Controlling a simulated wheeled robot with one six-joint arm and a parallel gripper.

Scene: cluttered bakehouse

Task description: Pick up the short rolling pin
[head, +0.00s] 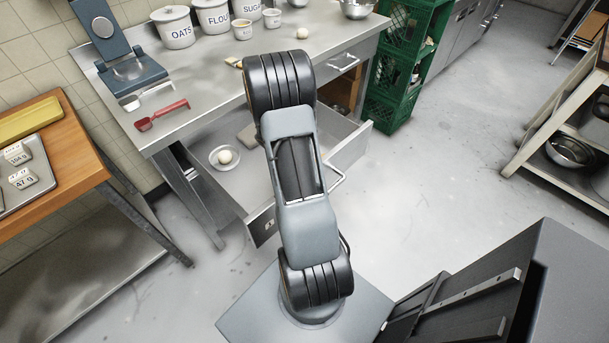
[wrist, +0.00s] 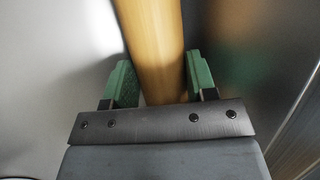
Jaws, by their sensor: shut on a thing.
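A smooth, light-wood cylinder, the rolling pin (wrist: 154,35), runs from the top of the wrist view down between the fingers. My gripper (wrist: 160,82) has green-padded fingers, one on each side of the pin, and is shut on it. The far end of the pin is cut off by the frame, so its full length does not show. In the head view my arm hides the gripper and the held part of the pin. I cannot tell there whether the pin touches anything below.
Green crates (head: 397,65) are right; floor beyond is clear.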

